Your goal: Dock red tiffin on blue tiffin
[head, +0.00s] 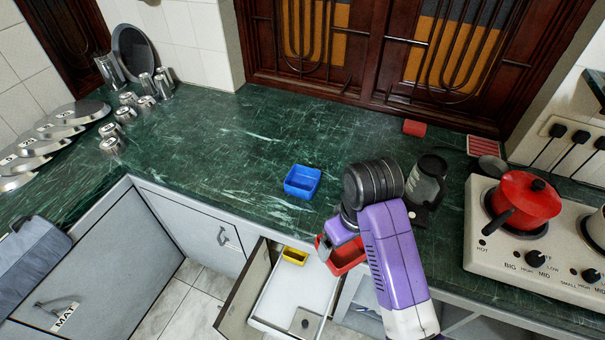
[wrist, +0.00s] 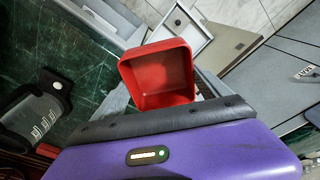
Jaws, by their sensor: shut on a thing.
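The red tiffin (head: 349,258) is an open square box, held by my gripper (head: 325,243) just off the counter's front edge, over the open drawer area. In the wrist view the red tiffin (wrist: 160,78) shows its open inside beyond the purple gripper body. My gripper is shut on it; the exact finger contact is mostly hidden. The blue tiffin (head: 302,181), an open rectangular box, sits on the green counter near its front edge, behind and left of the red tiffin and apart from it. The blue tiffin is not seen in the wrist view.
An open drawer (head: 272,318) below holds a yellow box (head: 294,256). A dark coffee-maker-like jug (head: 427,180) stands right of my arm. A stove (head: 525,235) with a red pot (head: 524,197) is at right. Steel cups and plates stand at left. The counter left of the blue tiffin is clear.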

